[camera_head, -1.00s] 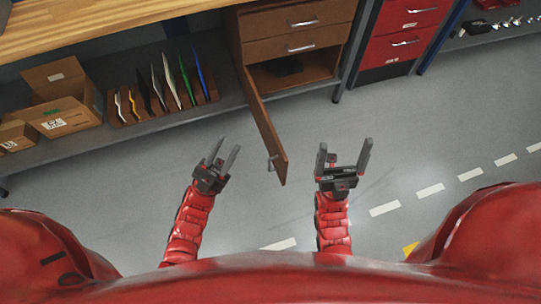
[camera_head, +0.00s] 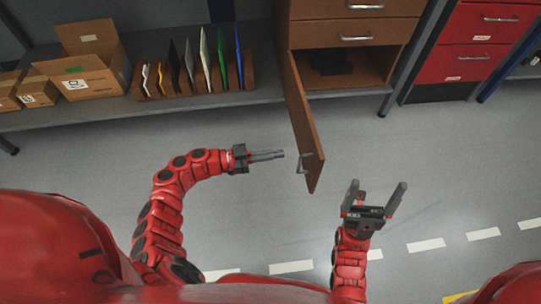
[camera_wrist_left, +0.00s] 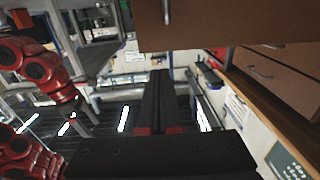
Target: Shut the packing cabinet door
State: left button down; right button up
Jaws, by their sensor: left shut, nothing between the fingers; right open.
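The brown wooden cabinet door (camera_head: 306,125) stands open in the head view, swung out from the cabinet (camera_head: 350,32) toward me. Its metal handle (camera_head: 302,164) is on the left face near the free edge. My left gripper (camera_head: 283,154) is shut and empty, its fingers pointing right at the door's left face, a short way from the handle. In the left wrist view the left fingers (camera_wrist_left: 157,100) are together, with a brown panel (camera_wrist_left: 205,22) above them. My right gripper (camera_head: 376,190) is open and empty, to the right of the door's free edge.
The open compartment (camera_head: 350,72) holds a dark object (camera_head: 334,62). A shelf to the left bears cardboard boxes (camera_head: 82,76) and a rack of upright folders (camera_head: 200,82). A red drawer unit (camera_head: 474,45) stands to the right. The grey floor (camera_head: 450,165) is clear.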

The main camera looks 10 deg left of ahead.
aim_at(317, 149)
pick_arm(q)
jog(key=b+x, duration=0.2)
jog(key=x, duration=0.7)
jog(key=shift+f+b, duration=0.15)
jog(key=shift+b, duration=0.15)
jog(key=shift+w+d, duration=0.15)
jog(key=shift+d, duration=0.15)
